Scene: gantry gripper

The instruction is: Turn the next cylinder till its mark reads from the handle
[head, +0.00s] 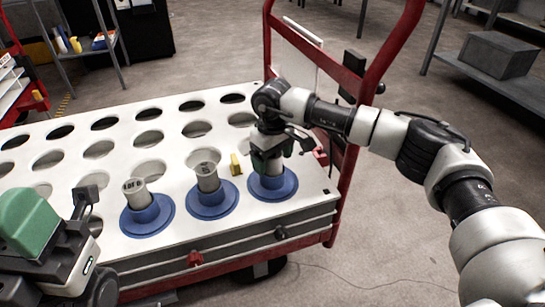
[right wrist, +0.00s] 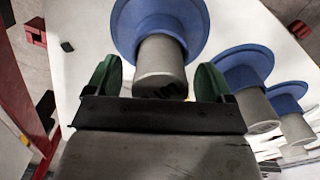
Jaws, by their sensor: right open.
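Three grey cylinders stand in blue flanged holders along the front of the white cart top (head: 225,232): the left cylinder (head: 136,193), the middle cylinder (head: 207,178) and the right one, mostly hidden in the head view behind my right gripper (head: 268,163). Dark marks show near the tops of the left and middle cylinders. In the right wrist view the right cylinder (right wrist: 160,62) stands between the green finger pads, with gaps at both sides and a dark mark at its end. My right gripper is open. My left gripper (head: 32,222) shows partly at lower left. The red handle (head: 388,45) rises at the cart's right end.
Rows of empty round holes (head: 149,138) fill the cart top behind the cylinders. A small yellow piece (head: 236,164) stands between the middle and right holders. A grey shelf with a box (head: 497,55) is at the far right. Floor right of the cart is open.

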